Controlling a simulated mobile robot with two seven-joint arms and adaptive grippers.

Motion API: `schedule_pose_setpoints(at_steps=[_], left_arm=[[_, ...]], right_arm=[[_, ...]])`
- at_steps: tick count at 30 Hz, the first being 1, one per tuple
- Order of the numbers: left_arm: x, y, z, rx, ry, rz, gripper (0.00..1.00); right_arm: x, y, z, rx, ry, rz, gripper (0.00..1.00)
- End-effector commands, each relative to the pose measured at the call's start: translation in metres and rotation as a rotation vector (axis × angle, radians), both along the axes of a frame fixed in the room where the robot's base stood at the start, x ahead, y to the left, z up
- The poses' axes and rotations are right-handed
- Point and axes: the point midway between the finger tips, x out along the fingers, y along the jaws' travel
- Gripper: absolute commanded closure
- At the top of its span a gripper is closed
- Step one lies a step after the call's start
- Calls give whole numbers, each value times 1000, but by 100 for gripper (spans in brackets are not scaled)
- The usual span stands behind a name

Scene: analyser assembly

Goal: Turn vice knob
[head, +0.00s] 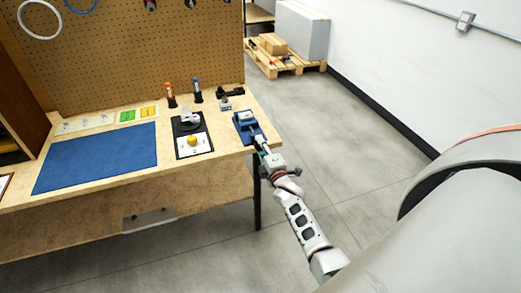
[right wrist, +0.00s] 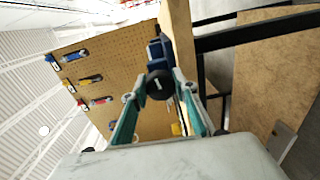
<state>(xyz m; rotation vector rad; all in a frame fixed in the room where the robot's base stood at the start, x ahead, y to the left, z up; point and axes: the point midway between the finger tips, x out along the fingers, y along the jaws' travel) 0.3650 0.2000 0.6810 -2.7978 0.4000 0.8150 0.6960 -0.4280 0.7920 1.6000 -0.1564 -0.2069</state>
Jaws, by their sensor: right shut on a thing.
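The blue vice (head: 246,126) stands at the right end of the workbench, near its front corner. In the right wrist view the vice (right wrist: 155,50) shows as a blue body behind a round black knob (right wrist: 159,85) with a pale mark on its face. My right gripper (head: 260,143) reaches the vice from the front right. In the right wrist view its teal fingers (right wrist: 160,88) are shut on the knob, one on each side. The knob is too small to make out in the head view. My left gripper is not in view.
The workbench carries a blue mat (head: 95,158), a black tray (head: 178,126), an orange-capped bottle (head: 170,95) and a blue-capped bottle (head: 197,92). A pegboard (head: 145,50) rises behind. The floor right of the bench is clear up to a pallet (head: 285,62) with boxes.

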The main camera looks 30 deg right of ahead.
Motion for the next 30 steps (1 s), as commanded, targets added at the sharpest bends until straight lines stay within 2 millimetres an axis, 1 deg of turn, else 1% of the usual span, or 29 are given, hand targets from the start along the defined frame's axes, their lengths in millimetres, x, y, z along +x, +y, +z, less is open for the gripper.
schedule_pose_setpoints(at_steps=[1,3,9,18,29,30], left_arm=[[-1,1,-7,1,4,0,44],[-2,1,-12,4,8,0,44],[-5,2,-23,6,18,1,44],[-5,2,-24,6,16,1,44],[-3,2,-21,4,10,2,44],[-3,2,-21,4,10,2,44]], right_arm=[[0,1,-3,-32,8,1,93],[0,1,-2,-75,19,1,93],[0,1,-1,-163,39,1,93],[0,1,0,-216,53,1,93],[0,1,0,-218,53,1,93],[0,1,0,-218,53,1,64]])
